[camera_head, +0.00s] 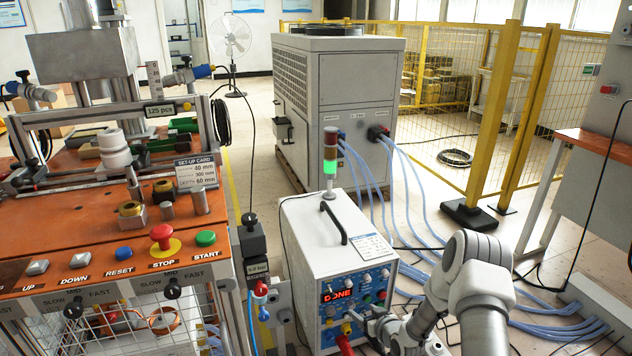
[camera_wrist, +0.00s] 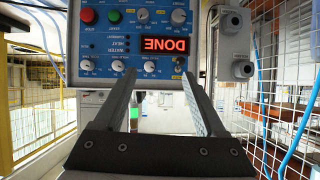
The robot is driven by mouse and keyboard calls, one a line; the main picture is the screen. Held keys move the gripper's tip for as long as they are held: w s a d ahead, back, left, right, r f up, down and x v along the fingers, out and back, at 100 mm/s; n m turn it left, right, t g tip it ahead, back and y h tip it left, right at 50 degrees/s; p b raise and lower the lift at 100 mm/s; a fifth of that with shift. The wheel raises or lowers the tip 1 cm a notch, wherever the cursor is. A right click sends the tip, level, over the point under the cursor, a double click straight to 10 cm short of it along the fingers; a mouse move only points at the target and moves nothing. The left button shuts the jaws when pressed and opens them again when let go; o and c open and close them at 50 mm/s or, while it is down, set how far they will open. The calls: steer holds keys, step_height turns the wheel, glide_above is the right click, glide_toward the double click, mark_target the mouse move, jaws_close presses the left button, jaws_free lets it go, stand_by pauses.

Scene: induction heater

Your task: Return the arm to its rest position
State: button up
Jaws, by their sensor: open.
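My arm (camera_head: 470,285) reaches in from the lower right in the head view, bent, with its end low in front of the white heater unit (camera_head: 318,245). My gripper (camera_wrist: 158,76) is open and empty in the wrist view, its two fingers apart and pointing at the unit's blue control panel (camera_wrist: 100,45). The panel appears upside down there. Its red display (camera_wrist: 166,44) reads DONE, and knobs lie around it. Nothing is between the fingers.
An orange workbench (camera_head: 100,265) with buttons and fixtures stands at left. A large grey chiller (camera_head: 345,105) stands behind the unit. Blue hoses (camera_head: 425,215) run across the floor near my arm. A signal tower (camera_head: 330,165) glows green. Yellow fencing (camera_head: 495,110) stands at right.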

step_height(320, 180, up, 16)
steer(key=w+d+g+h, duration=0.1)
steer(key=d+h, duration=0.1)
steer(key=d, duration=0.1)
steer(key=s+r+g+h, duration=0.1)
steer(key=s+r, duration=0.3)
steer(key=r, duration=0.4)
steer(key=s+r+g+h, duration=0.15)
steer(key=s+r, duration=0.25)
steer(key=r, duration=0.4)
steer(key=s+a+r+m+g, duration=0.1)
steer(key=s+r, duration=0.3)
steer(key=s, duration=0.6)
steer(key=s+a+r+m, duration=0.1)
steer(key=s+r, duration=0.3)
steer(key=s, duration=0.7)
steer(key=s+a+r+m+g, duration=0.15)
steer(key=s+r, duration=0.25)
steer(key=s, duration=0.6)
step_height(320, 180, up, 25)
steer(key=p, duration=2.5)
steer(key=shift+s+a+f, duration=0.15)
steer(key=shift+s+f, duration=0.05)
steer(key=shift+w, duration=0.15)
